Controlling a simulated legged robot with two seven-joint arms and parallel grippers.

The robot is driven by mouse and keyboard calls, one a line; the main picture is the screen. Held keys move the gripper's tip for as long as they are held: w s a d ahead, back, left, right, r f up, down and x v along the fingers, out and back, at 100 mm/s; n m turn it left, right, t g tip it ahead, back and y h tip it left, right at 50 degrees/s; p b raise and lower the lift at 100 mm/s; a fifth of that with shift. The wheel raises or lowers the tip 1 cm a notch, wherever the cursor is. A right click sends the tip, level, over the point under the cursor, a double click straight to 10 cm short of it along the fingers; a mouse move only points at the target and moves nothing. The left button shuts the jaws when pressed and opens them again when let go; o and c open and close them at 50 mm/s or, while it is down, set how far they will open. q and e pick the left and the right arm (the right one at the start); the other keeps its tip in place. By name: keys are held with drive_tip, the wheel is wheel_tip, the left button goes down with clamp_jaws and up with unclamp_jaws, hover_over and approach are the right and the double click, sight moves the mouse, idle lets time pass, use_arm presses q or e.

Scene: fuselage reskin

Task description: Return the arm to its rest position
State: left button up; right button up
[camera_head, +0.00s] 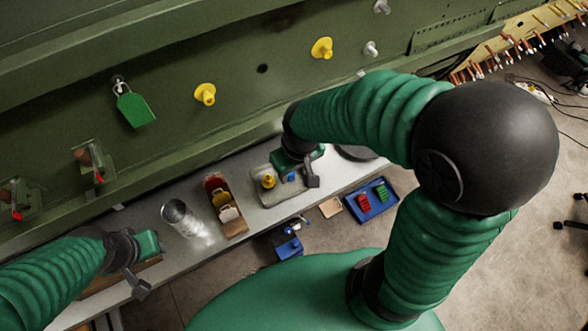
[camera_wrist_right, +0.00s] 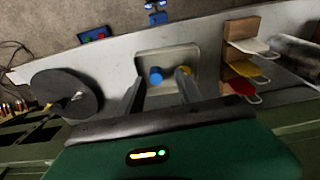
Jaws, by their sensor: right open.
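My right arm reaches in from the right in the head view, its green-sleeved links bent at a large black joint. My right gripper (camera_head: 303,175) hangs over the right part of a light grey tray (camera_head: 262,197) on the bench. In the right wrist view the two fingers of this gripper (camera_wrist_right: 162,82) are apart. A blue piece (camera_wrist_right: 155,76) and a yellow piece (camera_wrist_right: 185,72) lie in the tray beyond them, not held. My left gripper (camera_head: 136,268) is at lower left over the bench; its jaw opening is not clear.
A green fuselage panel carries yellow fittings (camera_head: 322,48) and a green tag (camera_head: 135,109). On the bench are a tag rack (camera_head: 223,204) and a metal cylinder (camera_head: 178,216). A blue tray (camera_head: 371,200) lies right of the bench, and a dark disc (camera_wrist_right: 66,94) sits beside the grey tray.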

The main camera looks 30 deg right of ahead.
use_arm(q)
wheel_tip(320, 180, down, 3)
drive_tip(key=b, duration=0.3)
drive_tip(key=shift+s+r, duration=0.1)
drive_tip(key=shift+s, duration=0.05)
use_arm(e)
drive_tip(key=shift+m+t, duration=0.3)
drive_tip(key=shift+t, duration=0.1)
drive_tip(key=s+f, duration=0.1)
drive_tip(key=s+d+f, duration=0.1)
drive_tip(key=s+f, duration=0.1)
drive_tip(key=f, duration=0.1)
drive_tip(key=shift+s+d+f, duration=0.1)
drive_tip(key=shift+s+d, duration=0.2)
drive_tip(key=shift+d, duration=0.1)
